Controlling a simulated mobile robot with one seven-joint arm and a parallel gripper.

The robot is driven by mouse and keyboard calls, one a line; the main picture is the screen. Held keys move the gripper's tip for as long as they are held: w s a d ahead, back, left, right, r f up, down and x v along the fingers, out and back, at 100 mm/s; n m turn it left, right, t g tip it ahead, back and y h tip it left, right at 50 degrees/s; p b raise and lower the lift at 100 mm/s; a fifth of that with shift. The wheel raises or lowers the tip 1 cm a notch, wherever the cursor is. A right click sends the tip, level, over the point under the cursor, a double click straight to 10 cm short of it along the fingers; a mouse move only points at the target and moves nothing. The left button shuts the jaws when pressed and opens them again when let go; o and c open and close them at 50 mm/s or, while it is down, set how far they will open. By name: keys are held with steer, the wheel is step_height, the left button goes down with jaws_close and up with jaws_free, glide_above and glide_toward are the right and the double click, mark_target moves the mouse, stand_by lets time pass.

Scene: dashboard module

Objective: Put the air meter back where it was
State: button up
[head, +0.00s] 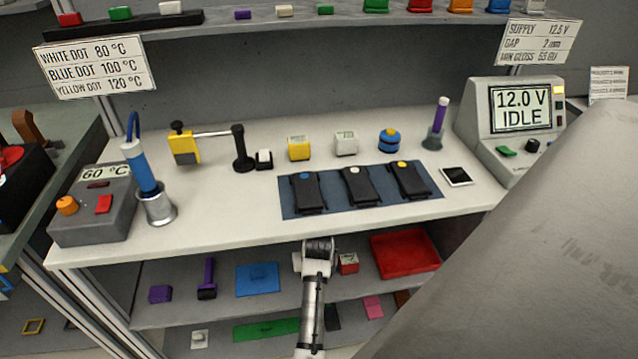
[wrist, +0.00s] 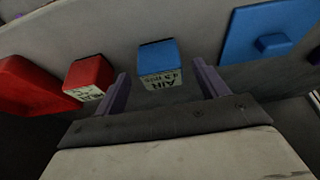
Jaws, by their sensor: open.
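The air meter (wrist: 158,56) is a small blue block whose label reads "AIR" above a partly legible value. In the wrist view it stands on the grey shelf, upside down in the picture. My gripper (wrist: 161,70) is open, with one purple-grey finger on each side of the block and a gap on both sides. I cannot tell how deep the block sits between the fingers. In the head view my gripper (head: 315,246) is at the lower shelf, below the bench front edge, and hides the air meter.
A red labelled block (head: 348,263) and a red tray (head: 410,255) lie right of my gripper. A blue plate with a knob (head: 258,279) lies to its left. The bench top (head: 240,215) overhangs the shelf. It carries a dark blue mat (head: 425,196) with black devices.

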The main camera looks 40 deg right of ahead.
steer(key=s+a+b, duration=0.2)
steer(key=s+a, duration=0.4)
steer(key=s, duration=0.4)
steer(key=shift+a+f, duration=0.15)
